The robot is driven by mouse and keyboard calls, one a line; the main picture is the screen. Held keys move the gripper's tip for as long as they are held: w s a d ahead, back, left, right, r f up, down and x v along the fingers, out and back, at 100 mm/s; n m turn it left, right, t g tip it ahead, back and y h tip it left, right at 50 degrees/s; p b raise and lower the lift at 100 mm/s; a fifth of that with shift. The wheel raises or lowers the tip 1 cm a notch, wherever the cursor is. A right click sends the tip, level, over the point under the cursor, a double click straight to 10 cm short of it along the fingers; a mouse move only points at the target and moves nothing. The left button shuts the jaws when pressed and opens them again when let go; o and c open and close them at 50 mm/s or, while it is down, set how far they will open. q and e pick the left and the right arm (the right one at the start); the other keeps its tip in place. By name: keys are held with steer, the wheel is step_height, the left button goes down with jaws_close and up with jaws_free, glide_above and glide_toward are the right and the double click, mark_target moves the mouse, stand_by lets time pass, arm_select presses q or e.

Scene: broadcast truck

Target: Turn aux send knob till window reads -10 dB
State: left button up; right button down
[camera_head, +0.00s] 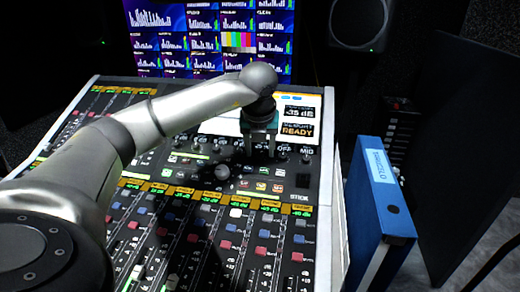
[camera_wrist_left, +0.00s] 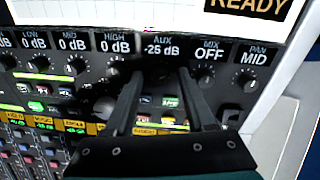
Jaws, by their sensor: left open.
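The aux window (camera_wrist_left: 161,46) on the mixing console (camera_head: 333,200) reads -25 dB in the left wrist view. The aux send knob lies below it, dark and mostly lost between my fingers. My left gripper (camera_head: 260,150) points down at the knob row of the console. In the left wrist view its two dark fingers (camera_wrist_left: 160,82) stand apart, one on each side of the aux knob's place. I cannot tell whether they touch the knob. My right gripper is not in view.
The mix knob (camera_wrist_left: 205,79) and pan knob (camera_wrist_left: 249,82) stand close to the right of my fingers, the high knob (camera_wrist_left: 115,66) to the left. A blue binder (camera_head: 380,200) stands right of the console. Monitor screens (camera_head: 215,35) are behind.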

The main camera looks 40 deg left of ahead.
arm_select(q)
jaws_close()
stand_by(0.3)
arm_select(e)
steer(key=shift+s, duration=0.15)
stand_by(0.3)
arm_select(q)
steer(key=shift+m, duration=0.4)
steer(key=shift+r+m+p, duration=0.1)
steer(key=shift+m+p, duration=0.3)
steer(key=shift+m, duration=0.2)
steer(key=shift+m+p, duration=0.3)
steer(key=shift+m, duration=0.5)
steer(key=m, duration=0.3)
steer(key=shift+m+t+p, duration=0.3)
steer(key=shift+p, duration=0.1)
steer(key=m, duration=0.4)
steer(key=shift+p, duration=0.35)
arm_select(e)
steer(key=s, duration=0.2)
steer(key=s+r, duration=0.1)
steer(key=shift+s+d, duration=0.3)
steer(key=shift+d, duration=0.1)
